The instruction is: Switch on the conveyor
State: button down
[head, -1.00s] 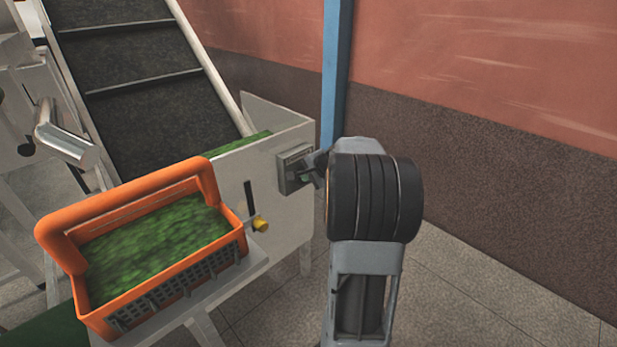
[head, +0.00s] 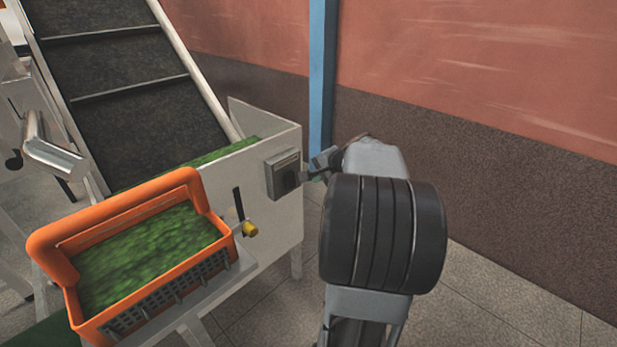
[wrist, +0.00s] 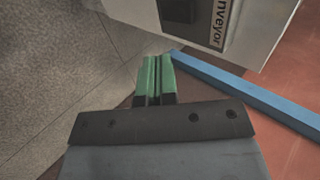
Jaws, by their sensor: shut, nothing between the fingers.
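The conveyor (head: 130,85) is a dark sloping belt with cross bars and pale side rails, rising at the left of the head view. A grey switch box (head: 283,172) with a dark front is fixed to the end of its white hopper. In the wrist view the box (wrist: 190,22) is at the top, with a label partly reading "nveyor". My gripper (wrist: 153,62) has green fingers, shut and empty, pointing up towards the box but apart from it in that view. In the head view my gripper (head: 310,172) is right beside the box; contact cannot be told.
An orange crate (head: 130,212) of green leafy material stands on a ledge before the hopper. A yellow knob (head: 250,229) is next to a slot on the hopper wall. A blue post (head: 321,80) stands behind at the wall. Tiled floor to the right is clear.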

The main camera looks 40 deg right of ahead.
jog(key=shift+v, duration=1.25)
jog(key=shift+r+p, duration=0.1)
jog(key=shift+p, duration=0.55)
jog(key=shift+p, duration=0.65)
